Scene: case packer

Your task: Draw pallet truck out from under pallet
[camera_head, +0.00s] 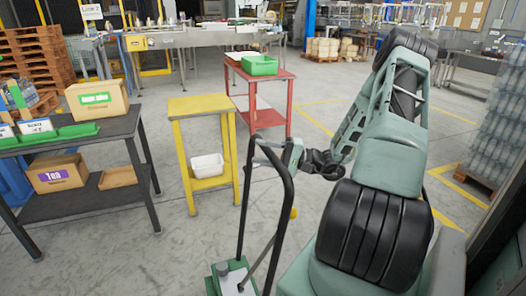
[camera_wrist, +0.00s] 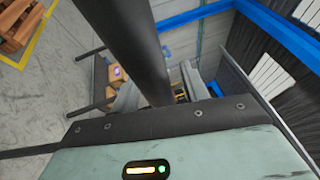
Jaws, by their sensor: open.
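The pallet truck shows at the bottom of the head view, with a tall black looped handle (camera_head: 284,205) rising from a small green body (camera_head: 232,279). Its forks are out of view. My gripper (camera_head: 268,150) is at the upper part of the handle loop, with its jaws open. In the wrist view the black handle bar (camera_wrist: 135,40) runs down from the top to between the pale fingers of my gripper (camera_wrist: 162,92). I cannot tell whether the fingers touch the bar. No pallet can be seen over the truck's forks.
A yellow stand (camera_head: 200,106) and a red stand (camera_head: 262,74) with a green bin stand beyond the handle. A dark table (camera_head: 70,143) with boxes is at left. A wrapped bottle stack (camera_head: 500,105) is at right. Open floor lies between.

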